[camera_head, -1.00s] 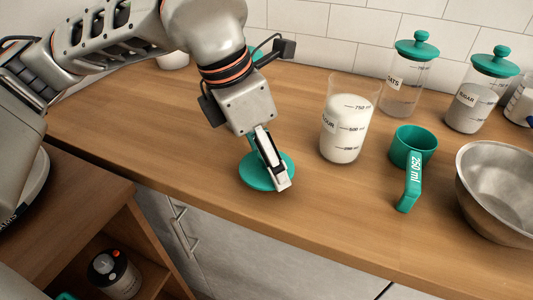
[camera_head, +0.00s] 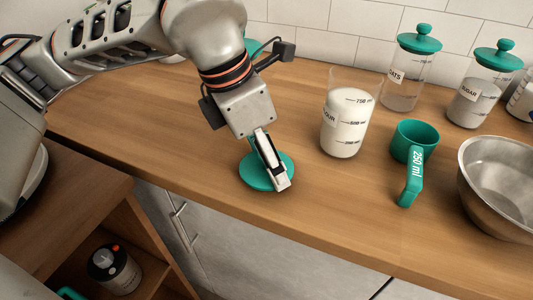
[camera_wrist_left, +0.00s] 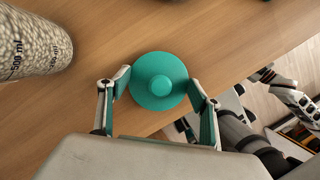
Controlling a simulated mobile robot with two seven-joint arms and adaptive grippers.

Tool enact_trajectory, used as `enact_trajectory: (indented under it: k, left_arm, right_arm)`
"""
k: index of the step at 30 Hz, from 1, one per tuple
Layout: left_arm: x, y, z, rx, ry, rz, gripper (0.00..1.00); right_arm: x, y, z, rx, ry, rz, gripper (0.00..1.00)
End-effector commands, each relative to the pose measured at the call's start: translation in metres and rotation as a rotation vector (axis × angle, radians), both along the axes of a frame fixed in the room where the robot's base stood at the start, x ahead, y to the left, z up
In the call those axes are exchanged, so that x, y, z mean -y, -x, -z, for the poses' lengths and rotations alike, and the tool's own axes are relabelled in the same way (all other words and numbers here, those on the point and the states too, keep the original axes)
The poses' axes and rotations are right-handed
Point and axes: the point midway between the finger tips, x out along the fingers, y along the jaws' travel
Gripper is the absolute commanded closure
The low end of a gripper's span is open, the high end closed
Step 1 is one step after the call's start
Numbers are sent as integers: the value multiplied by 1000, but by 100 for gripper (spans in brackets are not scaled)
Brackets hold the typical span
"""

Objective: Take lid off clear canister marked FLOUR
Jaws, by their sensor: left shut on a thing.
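The clear canister marked FLOUR (camera_head: 345,125) stands upright and open-topped on the counter, white flour inside. Whether the lid touches the counter is unclear. Arm parts at the wrist view's right may include my right gripper.
A green measuring cup (camera_head: 414,138) and a metal bowl (camera_head: 500,185) stand right of the canister. Lidded canisters marked OATS (camera_head: 405,85) and SUGAR (camera_head: 468,104) stand behind. A lower shelf (camera_head: 75,190) is at front left. Counter behind the lid is largely clear.

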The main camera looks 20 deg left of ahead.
Motion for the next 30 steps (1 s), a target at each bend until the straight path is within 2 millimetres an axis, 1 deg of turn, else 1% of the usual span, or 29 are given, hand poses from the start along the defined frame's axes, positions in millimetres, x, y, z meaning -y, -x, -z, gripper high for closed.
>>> enact_trajectory:
  k: [1, 2, 3, 4, 11, 13, 17, 20, 30]
  left_arm:
    - [0, 0, 0, 0, 0, 0, 79]
    - [0, 0, 0, -1, -1, 0, 31]
    - [0, 0, 0, -1, -1, 0, 21]
    - [0, 0, 0, -1, -1, 0, 17]
    - [0, 0, 0, -1, -1, 0, 17]
    - [0, 0, 0, -1, -1, 0, 17]
    - [-1, 1, -6, 0, 0, 0, 17]
    - [-4, 3, -19, 3, 0, -3, 17]
    - [-18, 17, -83, 3, 1, -2, 17]
  right_arm:
    - [0, -2, -1, 3, -1, 0, 60]
    - [0, -2, -1, 4, 0, 0, 60]
    - [0, -2, -1, 5, 0, 0, 60]
    - [0, -3, -1, 5, 0, 0, 60]
    - [0, -1, -1, 3, -1, 0, 60]
    - [0, 3, 0, -4, -1, 2, 60]
    - [1, 4, 1, -7, 0, 3, 60]
    - [1, 3, 1, -6, -1, 2, 60]
    - [0, 2, 1, -4, 0, 0, 60]
